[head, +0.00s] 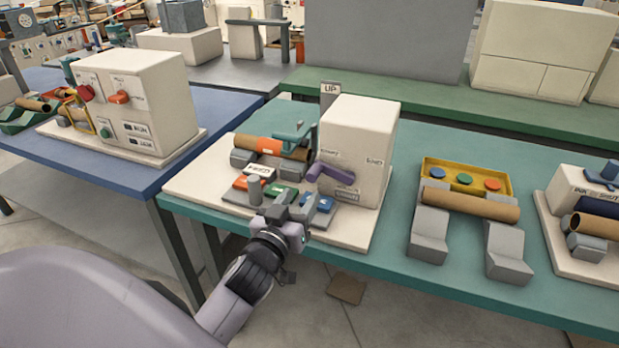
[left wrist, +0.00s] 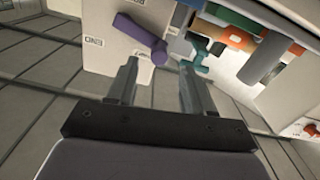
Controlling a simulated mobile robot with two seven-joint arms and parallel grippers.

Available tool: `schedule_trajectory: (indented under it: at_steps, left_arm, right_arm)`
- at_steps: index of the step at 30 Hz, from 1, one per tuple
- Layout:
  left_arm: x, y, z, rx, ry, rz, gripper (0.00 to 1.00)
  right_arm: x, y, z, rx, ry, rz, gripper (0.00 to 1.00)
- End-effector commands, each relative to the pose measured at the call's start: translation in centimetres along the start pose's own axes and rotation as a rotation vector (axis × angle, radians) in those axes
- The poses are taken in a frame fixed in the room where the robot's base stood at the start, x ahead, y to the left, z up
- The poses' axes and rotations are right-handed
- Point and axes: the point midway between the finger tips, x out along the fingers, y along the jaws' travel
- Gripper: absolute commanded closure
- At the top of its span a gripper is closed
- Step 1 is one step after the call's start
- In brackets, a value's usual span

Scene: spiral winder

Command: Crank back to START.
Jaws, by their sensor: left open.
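The spiral winder's cream box (head: 358,135) stands on a cream base on the teal table. Its purple crank (head: 332,174) is on the front face, its thick end pointing left, just below a small label that seems to read START. A label reading END is on the right of that face. The crank (left wrist: 138,34) also shows in the left wrist view, beyond the fingertips and apart from them. My right gripper is not in view.
An orange-wrapped tube (head: 272,147) lies in grey cradles under a teal arm, left of the box. Red, green and blue buttons (head: 318,202) sit in front. Right, a cardboard tube (head: 468,204) rests on grey blocks by a yellow tray (head: 437,170). A blue table (head: 222,103) stands left.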

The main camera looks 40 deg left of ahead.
Motion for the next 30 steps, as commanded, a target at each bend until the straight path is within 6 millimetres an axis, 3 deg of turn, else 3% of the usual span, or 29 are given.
schedule_trajectory:
  at_steps: [7,21,30]
  left_arm:
    - [1.2,0.0,-0.4,-0.003,0.011,-0.003,0.49]
    - [6.7,0.0,-0.4,-0.004,0.009,-0.002,0.49]
    - [7.3,-0.1,-0.4,-0.004,0.008,-0.003,0.49]
  right_arm:
    - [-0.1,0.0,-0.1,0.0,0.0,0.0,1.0]
    - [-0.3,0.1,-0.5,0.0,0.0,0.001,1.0]
    - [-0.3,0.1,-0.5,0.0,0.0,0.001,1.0]
